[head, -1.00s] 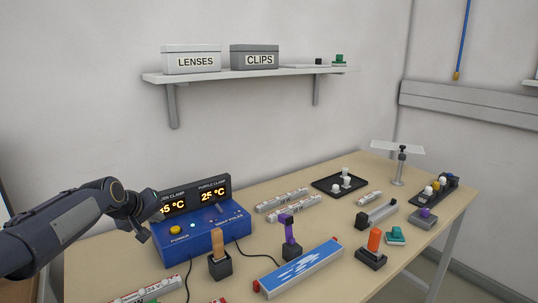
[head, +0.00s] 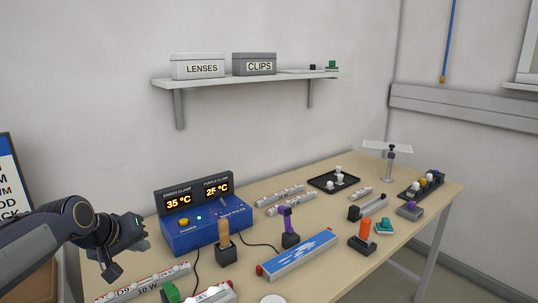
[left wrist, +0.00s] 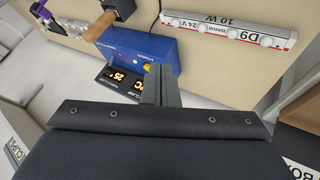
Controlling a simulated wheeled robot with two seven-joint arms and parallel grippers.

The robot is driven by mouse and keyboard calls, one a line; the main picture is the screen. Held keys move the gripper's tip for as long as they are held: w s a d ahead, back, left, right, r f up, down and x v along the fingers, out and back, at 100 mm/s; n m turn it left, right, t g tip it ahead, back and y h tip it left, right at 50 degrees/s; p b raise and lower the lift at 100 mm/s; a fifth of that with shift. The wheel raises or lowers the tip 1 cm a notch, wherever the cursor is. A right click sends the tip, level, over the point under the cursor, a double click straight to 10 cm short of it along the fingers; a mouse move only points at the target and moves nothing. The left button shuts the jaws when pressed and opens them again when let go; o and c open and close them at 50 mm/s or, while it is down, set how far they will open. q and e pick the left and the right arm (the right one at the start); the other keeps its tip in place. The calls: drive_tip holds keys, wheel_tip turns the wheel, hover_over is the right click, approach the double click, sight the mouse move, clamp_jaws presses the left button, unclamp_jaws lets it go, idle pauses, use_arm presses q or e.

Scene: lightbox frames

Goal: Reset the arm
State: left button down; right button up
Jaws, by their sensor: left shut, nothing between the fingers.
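My left arm comes in from the left in the head view, with its left gripper (head: 112,271) small and dark at the front left. The gripper is in the air, left of the blue control box (head: 205,231). In the left wrist view the two fingers (left wrist: 158,84) are together with nothing between them. They overlap the box and its display in that picture, with no visible contact. The display (head: 193,196) reads 35 °C for the green clamp and 25 °C for the purple clamp. My right gripper is in neither view.
A lamp bar marked D9 (left wrist: 228,30) lies near the arm. A wooden-handled tool (head: 224,234), a purple clamp (head: 288,226) and a blue-and-white bar (head: 298,254) stand or lie on the table (head: 345,215). A shelf (head: 245,80) with boxes is on the wall.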

use_arm(q)
drive_tip(key=s+d+f+m+g+p, duration=0.1)
drive_tip(key=s+d+f, duration=0.1)
drive_tip(key=s, duration=0.7)
drive_tip(key=s+d+f+m+h+p, duration=0.1)
drive_tip(key=s+d+f, duration=0.1)
drive_tip(key=s, duration=0.8)
drive_tip(key=s+d+f+m+g+p, duration=0.1)
drive_tip(key=s+d+f, duration=0.2)
drive_tip(key=s, duration=0.7)
drive_tip(key=shift+d+m+g+h, duration=0.3)
drive_tip(key=shift+d, duration=0.35)
drive_tip(key=shift+f, duration=0.1)
